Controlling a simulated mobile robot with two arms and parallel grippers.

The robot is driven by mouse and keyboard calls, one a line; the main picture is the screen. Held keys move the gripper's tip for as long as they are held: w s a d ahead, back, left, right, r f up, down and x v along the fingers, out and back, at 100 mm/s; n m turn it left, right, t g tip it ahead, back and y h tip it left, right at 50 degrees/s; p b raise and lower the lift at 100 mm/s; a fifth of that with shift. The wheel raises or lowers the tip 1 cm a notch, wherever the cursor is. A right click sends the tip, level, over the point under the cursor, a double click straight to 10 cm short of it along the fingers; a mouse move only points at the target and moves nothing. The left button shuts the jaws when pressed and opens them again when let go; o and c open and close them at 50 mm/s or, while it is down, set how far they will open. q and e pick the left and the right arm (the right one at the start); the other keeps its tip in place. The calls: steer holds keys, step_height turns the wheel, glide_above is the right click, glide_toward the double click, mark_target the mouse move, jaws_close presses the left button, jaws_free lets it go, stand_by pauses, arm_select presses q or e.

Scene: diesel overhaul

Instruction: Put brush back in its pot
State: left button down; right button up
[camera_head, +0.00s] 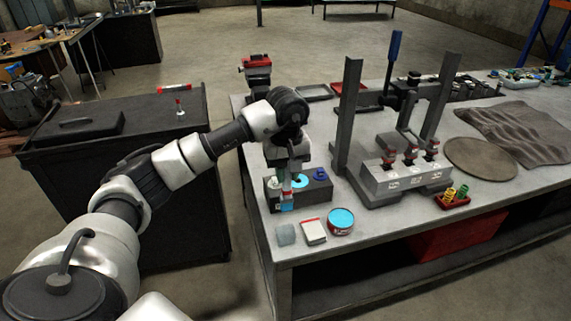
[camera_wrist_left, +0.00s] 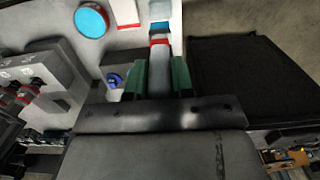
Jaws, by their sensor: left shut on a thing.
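My left gripper (camera_head: 287,186) is over the near left corner of the workbench, pointing down beside a dark block. In the left wrist view its green fingers (camera_wrist_left: 160,78) are shut on a brush (camera_wrist_left: 159,42), which has a pale handle, a red band and a light-blue end. The brush's lower end also shows below the gripper in the head view (camera_head: 287,200). A round tin with bright blue contents (camera_head: 341,221) stands near the front edge, and it shows at top left in the wrist view (camera_wrist_left: 91,20). A small translucent pot (camera_head: 285,235) stands left of it.
A white box with a red edge (camera_head: 313,231) lies between the translucent pot and the tin. The dark block (camera_head: 318,193) has a blue patch and a blue knob on top. A grey fixture (camera_head: 390,186) with uprights stands to the right, with a red tray (camera_head: 453,200) beside it.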

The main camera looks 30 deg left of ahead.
mark_target(286, 195)
arm_select(q)
steer(key=shift+w+a, duration=0.15)
steer(key=shift+w, duration=0.1)
steer(key=shift+f, duration=0.25)
step_height(286, 195, down, 7)
steer(key=b, duration=0.4)
steer(key=shift+s+r, duration=0.1)
steer(key=shift+b, duration=0.3)
steer(key=shift+s, duration=0.1)
step_height(286, 195, down, 7)
steer(key=b, duration=0.6)
steer(key=shift+r, duration=0.2)
steer(key=c, duration=0.9)
jaws_free()
steer(key=shift+r, duration=0.1)
